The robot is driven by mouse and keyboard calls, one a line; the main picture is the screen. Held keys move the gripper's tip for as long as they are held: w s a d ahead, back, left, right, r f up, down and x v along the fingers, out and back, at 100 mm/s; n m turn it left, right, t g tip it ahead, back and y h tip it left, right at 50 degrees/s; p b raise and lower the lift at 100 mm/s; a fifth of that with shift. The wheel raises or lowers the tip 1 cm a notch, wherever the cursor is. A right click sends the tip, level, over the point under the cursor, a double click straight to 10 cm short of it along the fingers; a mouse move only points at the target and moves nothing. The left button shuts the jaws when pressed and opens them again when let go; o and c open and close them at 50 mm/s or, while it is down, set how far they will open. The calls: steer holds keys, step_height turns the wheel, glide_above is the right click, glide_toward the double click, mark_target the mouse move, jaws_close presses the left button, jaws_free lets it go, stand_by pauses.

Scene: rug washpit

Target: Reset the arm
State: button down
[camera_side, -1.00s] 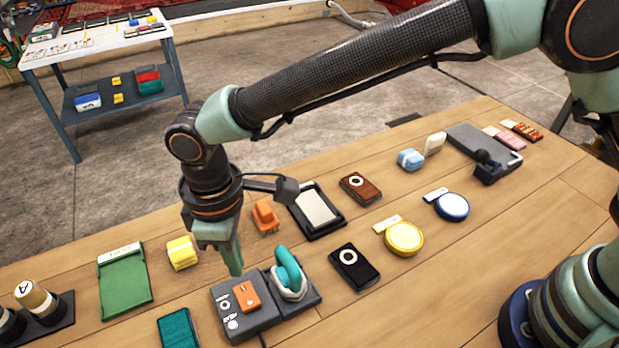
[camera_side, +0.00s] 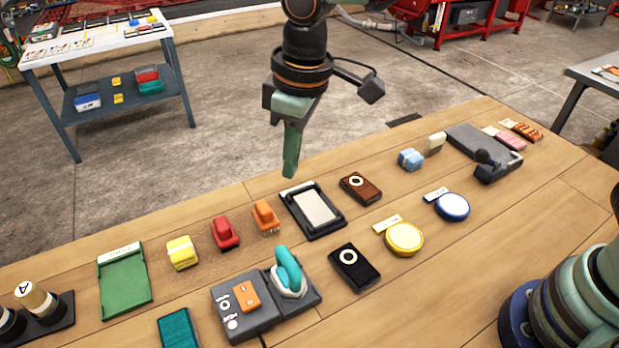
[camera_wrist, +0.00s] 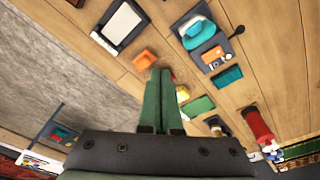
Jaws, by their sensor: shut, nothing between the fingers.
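My gripper (camera_side: 289,172) is raised in the air above the far edge of the wooden table (camera_side: 330,290) in the side view. Its fingers point down and are closed together with nothing between them. The closed fingers also show in the wrist view (camera_wrist: 162,100). They partly cover the red block there. My upper arm links are out of the side view at the top.
Below stand a red brush (camera_side: 225,233), an orange brush (camera_side: 265,216), a yellow block (camera_side: 182,253), a black-framed tray (camera_side: 313,210), a green tray (camera_side: 125,285) and a grey station (camera_side: 250,322) with a teal-handled tool (camera_side: 289,272). The air around the gripper is clear.

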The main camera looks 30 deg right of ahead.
steer(key=d+r+m+t, duration=0.1)
steer(key=d+r+m, duration=0.15)
steer(key=d, duration=0.45)
steer(key=d+r+m+t, duration=0.1)
steer(key=d+r, duration=0.2)
steer(key=d, duration=0.5)
steer(key=s+d+m+t+h, duration=0.1)
steer(key=s+d+m+t, duration=0.1)
steer(key=s+d+m, duration=0.3)
steer(key=s+d, duration=0.3)
steer(key=d, duration=0.4)
steer(key=shift+d+f, duration=0.15)
steer(key=shift+d, duration=0.15)
